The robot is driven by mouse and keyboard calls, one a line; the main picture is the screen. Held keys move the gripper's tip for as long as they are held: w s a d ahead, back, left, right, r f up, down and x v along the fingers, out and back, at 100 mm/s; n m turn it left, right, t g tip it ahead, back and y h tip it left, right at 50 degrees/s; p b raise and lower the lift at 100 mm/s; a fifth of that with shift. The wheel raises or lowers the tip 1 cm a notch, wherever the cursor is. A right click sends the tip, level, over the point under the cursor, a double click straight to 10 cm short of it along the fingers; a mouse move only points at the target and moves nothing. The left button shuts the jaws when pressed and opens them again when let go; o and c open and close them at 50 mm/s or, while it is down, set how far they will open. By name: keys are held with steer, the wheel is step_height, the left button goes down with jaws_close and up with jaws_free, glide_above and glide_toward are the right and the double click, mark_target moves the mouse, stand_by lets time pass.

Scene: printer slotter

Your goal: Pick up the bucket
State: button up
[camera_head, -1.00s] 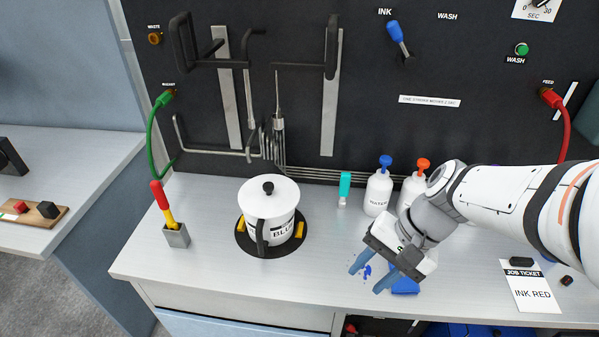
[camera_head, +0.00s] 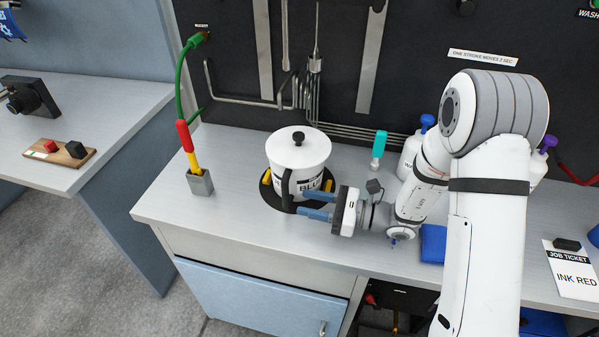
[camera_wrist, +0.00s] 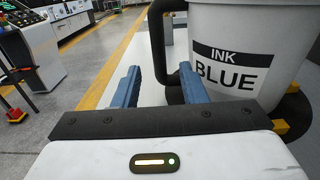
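The bucket (camera_head: 312,168) is white with a white lid, a black knob and a label reading "INK BLUE". It stands upright on a round dark base (camera_head: 272,196) with yellow blocks. Its dark handle (camera_head: 287,190) faces the front of the counter. My gripper (camera_head: 306,205) is at the front right of the bucket, its blue fingers pointing left close to the handle. In the wrist view the fingers (camera_wrist: 158,84) are apart, and the handle (camera_wrist: 160,45) shows between and beyond them. The bucket (camera_wrist: 237,45) is at the right there. Contact with the handle cannot be made out.
A red-and-yellow tool (camera_head: 188,145) stands in a grey holder (camera_head: 201,182) left of the bucket. A teal-capped bottle (camera_head: 378,148) and white pump bottles (camera_head: 411,155) stand to the right. A blue item (camera_head: 433,243) lies beside my arm. The dark panel with pipes rises behind.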

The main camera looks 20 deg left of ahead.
mark_target(286, 197)
steer(key=a, duration=0.4)
steer(key=a+p, duration=0.1)
steer(key=a, duration=0.1)
steer(key=shift+s+a, duration=0.2)
steer(key=shift+s, duration=0.15)
jaws_close()
steer(key=shift+w+r, duration=0.1)
steer(key=shift+r, duration=0.05)
stand_by(0.9)
